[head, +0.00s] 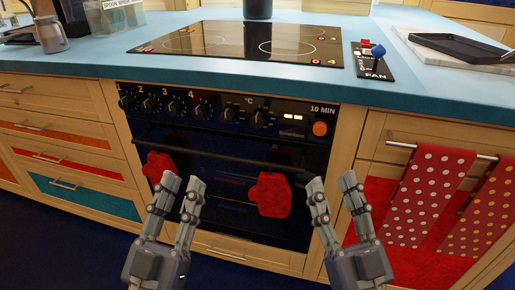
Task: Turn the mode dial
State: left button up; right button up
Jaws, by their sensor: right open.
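The oven's black control panel (285,112) carries a row of black knobs under the labels 1 to 4 and °C. One knob (229,115) is right of the 4, and another knob (260,119) is under the °C mark. I cannot tell for certain which is the mode dial, or read its pointer. My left gripper (183,182) is open and empty in front of the oven door, below the panel. My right gripper (332,183) is open and empty at the oven's right edge, below the panel. Neither touches a knob.
An orange button (320,129) sits at the panel's right end. Dotted towels (428,190) hang on a rail at right. A hob (235,42) and a fan switch plate (371,66) are on the blue counter.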

aim_at(227, 115)
jog(key=k, duration=1)
